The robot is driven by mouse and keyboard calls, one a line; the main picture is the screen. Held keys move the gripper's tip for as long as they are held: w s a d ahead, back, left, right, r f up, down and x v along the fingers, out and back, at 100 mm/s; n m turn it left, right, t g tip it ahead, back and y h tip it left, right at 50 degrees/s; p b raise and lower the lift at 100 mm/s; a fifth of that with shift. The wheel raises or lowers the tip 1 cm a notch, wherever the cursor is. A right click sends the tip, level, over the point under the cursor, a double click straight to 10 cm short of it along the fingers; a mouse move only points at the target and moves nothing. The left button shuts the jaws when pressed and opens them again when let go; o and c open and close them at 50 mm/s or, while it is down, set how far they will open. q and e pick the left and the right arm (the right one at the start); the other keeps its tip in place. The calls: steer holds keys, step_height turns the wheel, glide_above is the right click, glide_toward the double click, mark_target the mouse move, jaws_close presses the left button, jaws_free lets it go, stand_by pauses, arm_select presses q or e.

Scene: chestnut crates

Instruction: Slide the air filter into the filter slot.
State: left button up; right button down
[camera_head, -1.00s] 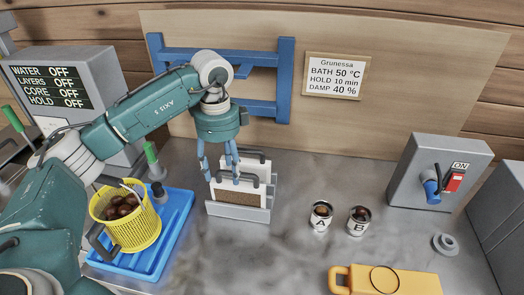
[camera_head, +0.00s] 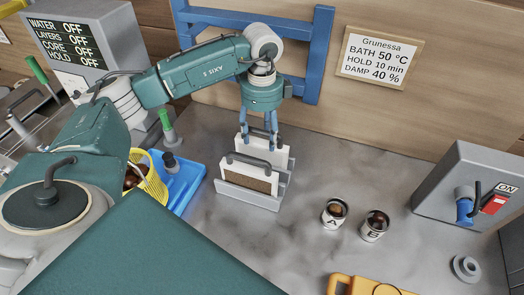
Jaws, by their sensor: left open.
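Two white-framed filter panels with dark handles stand one behind the other in a grey holder (camera_head: 245,199) on the counter. The front air filter (camera_head: 248,178) shows a brown mesh face. The rear panel (camera_head: 279,158) is partly hidden by the front one. I cannot tell which part of the holder is the filter slot. My left gripper (camera_head: 259,138) points down with its blue fingers apart, at the top of the rear panel. The fingers partly cover that panel's handle, and I cannot tell if they touch it. My right gripper is out of view.
Two cups, A (camera_head: 335,212) and B (camera_head: 375,226), stand right of the holder. A blue tray (camera_head: 186,184) and yellow basket (camera_head: 153,181) are at left. A switch box (camera_head: 462,180) stands at right. My own teal body part covers the bottom.

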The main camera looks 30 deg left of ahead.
mark_target(261, 143)
arm_select(q)
steer(key=shift+f, duration=0.3)
steer(key=shift+f+p, duration=0.4)
steer(key=f, duration=0.1)
steer(key=f+p, duration=0.1)
steer(key=f, duration=0.1)
steer(key=shift+s+f, duration=0.25)
steer(key=shift+s, duration=0.05)
steer(key=shift+f, duration=0.45)
steer(key=shift+w, duration=0.1)
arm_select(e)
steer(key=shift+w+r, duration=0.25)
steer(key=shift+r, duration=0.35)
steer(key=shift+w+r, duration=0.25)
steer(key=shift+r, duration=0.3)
arm_select(q)
steer(key=shift+c, duration=0.5)
steer(key=c, duration=1.2)
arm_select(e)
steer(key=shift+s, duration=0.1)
